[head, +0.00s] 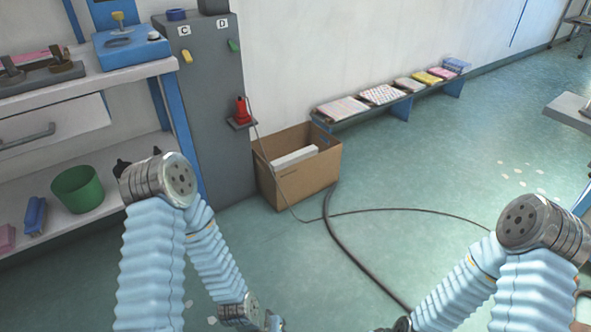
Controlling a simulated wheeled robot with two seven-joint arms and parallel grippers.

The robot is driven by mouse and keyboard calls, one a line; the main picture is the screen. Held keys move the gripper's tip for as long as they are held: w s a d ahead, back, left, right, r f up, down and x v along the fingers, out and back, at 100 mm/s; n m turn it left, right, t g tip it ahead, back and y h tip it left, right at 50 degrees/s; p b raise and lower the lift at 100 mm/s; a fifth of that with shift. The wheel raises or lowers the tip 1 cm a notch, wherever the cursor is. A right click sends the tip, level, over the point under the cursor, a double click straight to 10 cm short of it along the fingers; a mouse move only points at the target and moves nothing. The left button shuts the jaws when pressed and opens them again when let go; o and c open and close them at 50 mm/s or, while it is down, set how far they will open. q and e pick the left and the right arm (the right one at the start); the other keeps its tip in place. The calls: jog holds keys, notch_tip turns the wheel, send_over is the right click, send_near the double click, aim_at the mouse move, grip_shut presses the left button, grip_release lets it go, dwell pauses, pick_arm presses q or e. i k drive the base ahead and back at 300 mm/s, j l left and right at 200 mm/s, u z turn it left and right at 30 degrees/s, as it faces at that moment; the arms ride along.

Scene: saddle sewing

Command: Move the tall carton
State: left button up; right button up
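An open brown cardboard carton (312,178) stands upright on the green floor, against the right side of the grey cabinet and near the wall. It is the only carton I can see. A white block-like item (294,156) lies inside it; the rest of its contents is hidden. My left arm bends down at the lower left and my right arm at the lower right, both well short of the carton. The wrists run to the bottom edge of the picture, and neither gripper's fingers can be seen.
A dark cable (345,245) loops over the floor in front of the carton. The grey cabinet (215,110) stands left of it. A low bench (403,102) with folded cloths runs along the wall. A shelf unit with a green bin (78,190) is at left. Open floor lies right.

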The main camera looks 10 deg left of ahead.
aim_at(302, 180)
jog(key=i+j+z, duration=0.25)
jog(key=i, duration=0.35)
jog(key=i+j+z, duration=0.25)
jog(key=i, duration=0.35)
jog(key=i+j+z, duration=0.25)
jog(key=i+j, duration=0.3)
